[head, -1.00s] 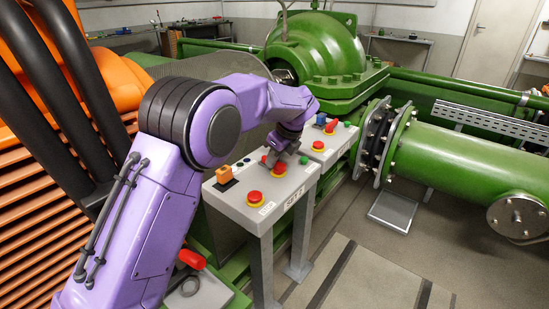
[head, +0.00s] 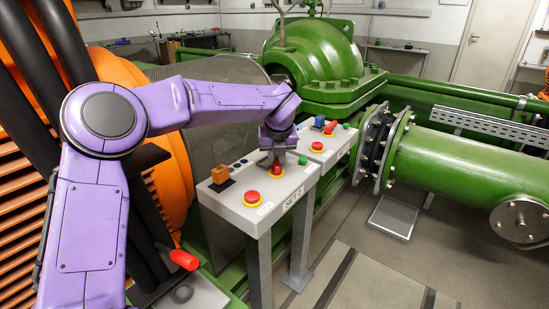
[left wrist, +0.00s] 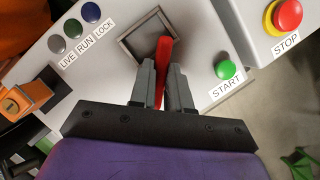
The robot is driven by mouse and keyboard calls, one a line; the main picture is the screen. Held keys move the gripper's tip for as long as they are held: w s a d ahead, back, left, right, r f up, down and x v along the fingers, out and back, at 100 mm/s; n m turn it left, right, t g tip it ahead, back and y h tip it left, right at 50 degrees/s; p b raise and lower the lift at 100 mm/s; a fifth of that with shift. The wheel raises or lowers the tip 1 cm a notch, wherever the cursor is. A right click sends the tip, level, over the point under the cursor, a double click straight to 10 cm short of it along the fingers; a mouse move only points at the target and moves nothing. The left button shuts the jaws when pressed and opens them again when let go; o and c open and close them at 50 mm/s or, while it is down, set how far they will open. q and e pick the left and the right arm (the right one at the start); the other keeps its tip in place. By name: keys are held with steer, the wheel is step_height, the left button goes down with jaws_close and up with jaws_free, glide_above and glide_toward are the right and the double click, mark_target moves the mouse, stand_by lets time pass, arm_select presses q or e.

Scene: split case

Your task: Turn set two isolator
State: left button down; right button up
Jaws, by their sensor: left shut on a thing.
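The near grey panel marked SET 2 (head: 230,208) stands on legs in the middle of the head view. Its red isolator handle (head: 277,168) is partly hidden by my left gripper (head: 277,156). In the left wrist view the red handle (left wrist: 164,55) rises from a dark square plate (left wrist: 139,36). My left gripper (left wrist: 162,88) is shut around it, with one grey finger on each side. The handle points roughly up the wrist picture, leaning slightly right, and lies askew to the plate's edges. My right gripper is not in view.
The panel carries a red stop button (head: 251,197), an orange block (head: 220,175), a green START button (left wrist: 225,69) and small lamps (left wrist: 73,28). A second panel (head: 338,141) stands just behind right. Green pipework (head: 460,170) lies right; an orange machine (head: 170,200) left.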

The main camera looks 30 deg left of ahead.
arm_select(q)
steer(key=shift+w+r+m+h+p, duration=0.15)
steer(key=shift+m+h+p, duration=0.25)
steer(key=shift+m, duration=0.6)
steer(key=m+p, duration=0.2)
steer(key=shift+d+r+m+t+h, duration=0.2)
steer(key=shift+m+t+h, duration=0.1)
steer(key=shift+t+h, duration=0.1)
steer(key=m+h+p, duration=0.1)
steer(key=m+p, duration=0.1)
steer(key=m, duration=0.1)
steer(key=shift+w+d+f+p, duration=0.1)
steer(key=shift+d+p, duration=0.1)
steer(key=shift+p, duration=0.2)
steer(key=shift+d+f+m+h+p, duration=0.1)
steer(key=shift+m+h+p, duration=0.3)
steer(key=shift+m, duration=0.3)
steer(key=c, duration=1.1)
jaws_free()
steer(key=shift+f, duration=0.15)
steer(key=b+v, duration=0.1)
steer(key=v, duration=0.9)
steer(key=shift+r+b, duration=0.25)
steer(key=shift+b, duration=0.05)
